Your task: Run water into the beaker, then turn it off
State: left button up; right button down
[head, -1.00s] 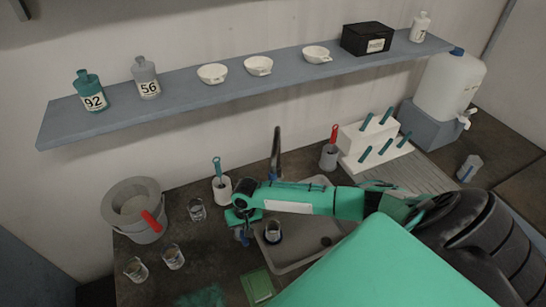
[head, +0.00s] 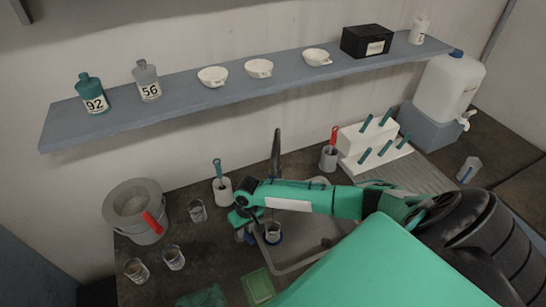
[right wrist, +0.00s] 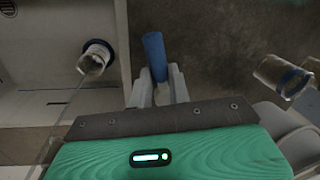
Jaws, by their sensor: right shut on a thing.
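A clear beaker (head: 273,232) stands in the sink (head: 291,266), below the dark curved tap (head: 276,150). The right wrist view shows this beaker (right wrist: 97,56) from above, with a dark blue band. A thin pale streak runs from it toward the lower left; I cannot tell whether it is water. My right gripper (head: 243,230) is at the left edge of the sink, left of the beaker. In the right wrist view its fingers (right wrist: 157,88) are shut on a blue handle (right wrist: 154,52), which seems to be the tap's lever. My left gripper is out of view.
Several other beakers (head: 173,257) stand on the counter to the left, near a grey bucket (head: 132,236) with a red handle. Brush holders (head: 222,190) stand behind the sink. A white rack (head: 375,145) and a large water container (head: 449,85) are at the right.

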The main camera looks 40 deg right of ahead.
jog(key=shift+a+r+m+p, duration=0.3)
jog(key=shift+m+p, duration=0.4)
jog(key=shift+p, duration=0.45)
jog(key=shift+a+f+m, duration=0.1)
jog(key=shift+f+m, duration=0.15)
jog(key=shift+m, duration=0.15)
jog(key=shift+w+a+m+t, duration=0.15)
jog(key=shift+m+t, duration=0.15)
jog(key=shift+m, duration=0.3)
jog(key=c, duration=1.2)
grip_release()
jog(key=shift+a, duration=0.1)
jog(key=shift+c, duration=0.2)
